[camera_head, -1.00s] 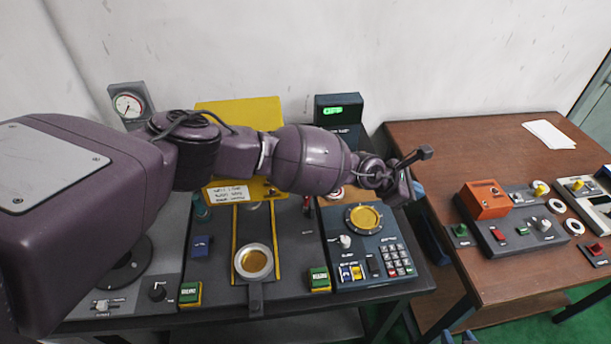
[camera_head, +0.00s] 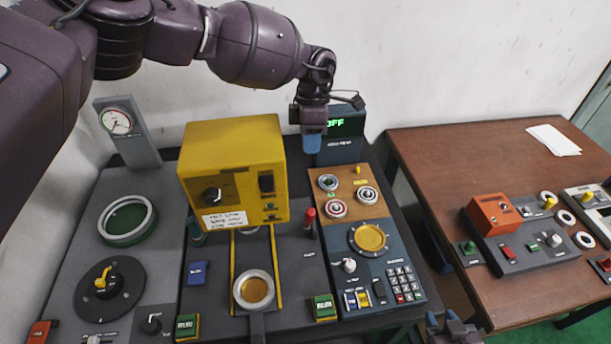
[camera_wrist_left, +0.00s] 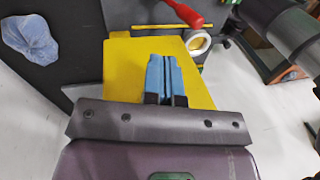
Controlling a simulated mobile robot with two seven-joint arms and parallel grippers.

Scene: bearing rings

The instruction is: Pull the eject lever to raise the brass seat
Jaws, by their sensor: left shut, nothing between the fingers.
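A red-tipped upright lever (camera_head: 310,215) stands on the dark panel right of the yellow box; it also shows at the top of the left wrist view (camera_wrist_left: 185,12). Its label is too small to read. A brass disc in a pale ring (camera_head: 255,290) sits on the slide in front of the yellow box. Another brass disc (camera_head: 370,238) sits in a round mount on the right-hand panel. My left gripper (camera_head: 312,142) is shut and empty, raised behind and above the lever; its blue fingers touch each other in the wrist view (camera_wrist_left: 165,78). My right gripper (camera_head: 452,328) is partly visible at the bottom edge.
The yellow box (camera_head: 235,165) stands tall beside the lever. A display post (camera_head: 340,135) is just behind my left gripper. A gauge (camera_head: 118,122) stands at back left. The brown table (camera_head: 450,160) to the right holds an orange box (camera_head: 492,218) and several rings.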

